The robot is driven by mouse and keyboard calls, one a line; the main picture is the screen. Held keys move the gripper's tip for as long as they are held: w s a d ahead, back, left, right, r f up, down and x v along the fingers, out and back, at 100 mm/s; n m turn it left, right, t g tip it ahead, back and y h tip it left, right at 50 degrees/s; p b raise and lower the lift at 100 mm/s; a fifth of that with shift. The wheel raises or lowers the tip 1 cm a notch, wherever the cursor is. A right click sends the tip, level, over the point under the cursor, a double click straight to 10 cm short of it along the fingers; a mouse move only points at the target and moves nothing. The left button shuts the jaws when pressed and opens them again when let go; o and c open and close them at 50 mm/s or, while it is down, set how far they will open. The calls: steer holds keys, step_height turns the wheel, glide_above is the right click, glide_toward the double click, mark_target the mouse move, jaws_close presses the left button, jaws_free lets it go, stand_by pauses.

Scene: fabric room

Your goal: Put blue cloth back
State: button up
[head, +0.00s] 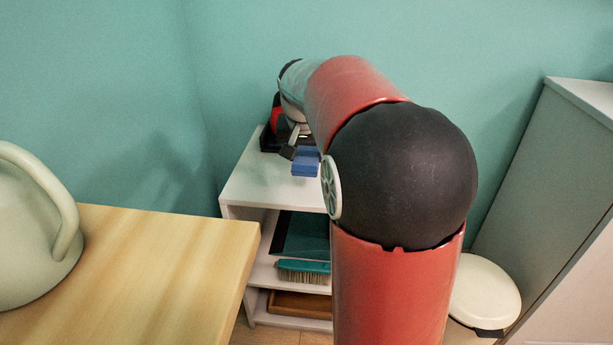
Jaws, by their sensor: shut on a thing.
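The blue cloth (306,161) is a small folded blue piece at the end of my arm. My gripper (291,153) is shut on it, above the top of the white shelf unit (245,188) near the back wall. My red arm hides part of the gripper and the right part of the shelf top. I cannot tell whether the cloth touches the shelf top or hangs just above it.
A wooden table (150,260) with a pale green watering can (30,235) stands at the left. The lower shelves hold a teal dustpan (300,236), a teal brush (303,270) and a brown tray (299,304). A white-lidded bin (485,292) and grey cabinet (560,190) stand right.

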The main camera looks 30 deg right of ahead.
mark_target(307, 186)
steer(key=shift+f, duration=2.85)
steer(key=shift+f+b, duration=0.15)
steer(key=shift+b, duration=0.2)
steer(key=o, duration=1)
